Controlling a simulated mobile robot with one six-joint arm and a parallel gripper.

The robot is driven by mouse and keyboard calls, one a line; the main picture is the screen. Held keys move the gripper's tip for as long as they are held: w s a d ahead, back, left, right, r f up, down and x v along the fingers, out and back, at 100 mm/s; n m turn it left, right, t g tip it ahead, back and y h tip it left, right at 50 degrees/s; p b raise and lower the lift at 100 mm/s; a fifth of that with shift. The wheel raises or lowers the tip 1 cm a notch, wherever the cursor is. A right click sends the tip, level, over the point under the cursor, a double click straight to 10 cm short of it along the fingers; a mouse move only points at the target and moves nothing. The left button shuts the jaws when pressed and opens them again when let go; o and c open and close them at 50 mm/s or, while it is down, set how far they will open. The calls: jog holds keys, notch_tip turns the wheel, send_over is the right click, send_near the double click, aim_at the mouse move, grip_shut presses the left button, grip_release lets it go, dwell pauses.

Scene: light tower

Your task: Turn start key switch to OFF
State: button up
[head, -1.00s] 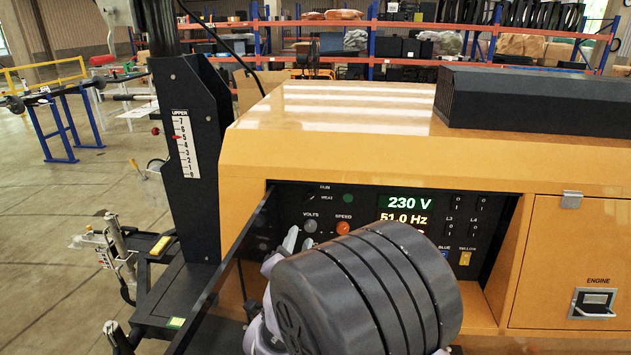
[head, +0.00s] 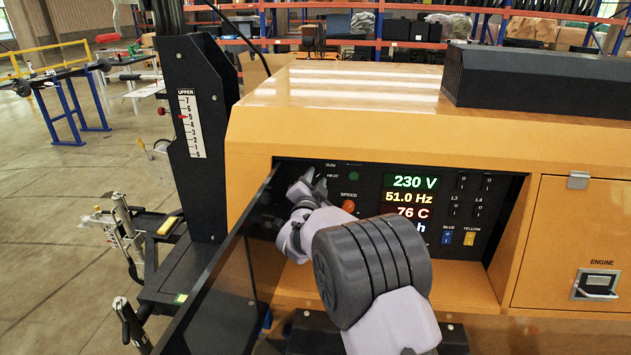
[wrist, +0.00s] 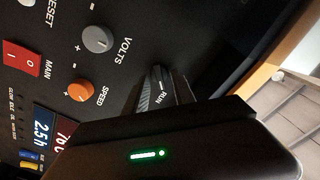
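The control panel (head: 375,190) is set in the yellow housing. My gripper (head: 313,186) is at its upper left, by the small RUN and HEAT lettering, and covers most of the start key switch. In the wrist view the two fingers of my gripper (wrist: 163,90) stand apart, with the RUN label between them. A small dark grey knob, apparently the start key switch (wrist: 157,74), shows at the fingertips. Its pointing direction is unclear, and I cannot tell whether the fingers touch it.
The grey VOLTS knob (wrist: 97,39), orange SPEED knob (wrist: 79,91) and red MAIN switch (wrist: 22,58) lie near my gripper. The display (head: 410,198) reads 230 V and 51.0 Hz. A dark open door panel (head: 235,265) stands close at the left of my arm.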

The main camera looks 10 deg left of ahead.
grip_shut()
jog(key=shift+n, duration=0.3)
jog(key=n, duration=0.3)
jog(key=shift+n, duration=0.3)
jog(key=shift+a+n+p, duration=0.15)
jog(key=shift+n+p, duration=0.2)
jog(key=shift+n, duration=1.95)
grip_release()
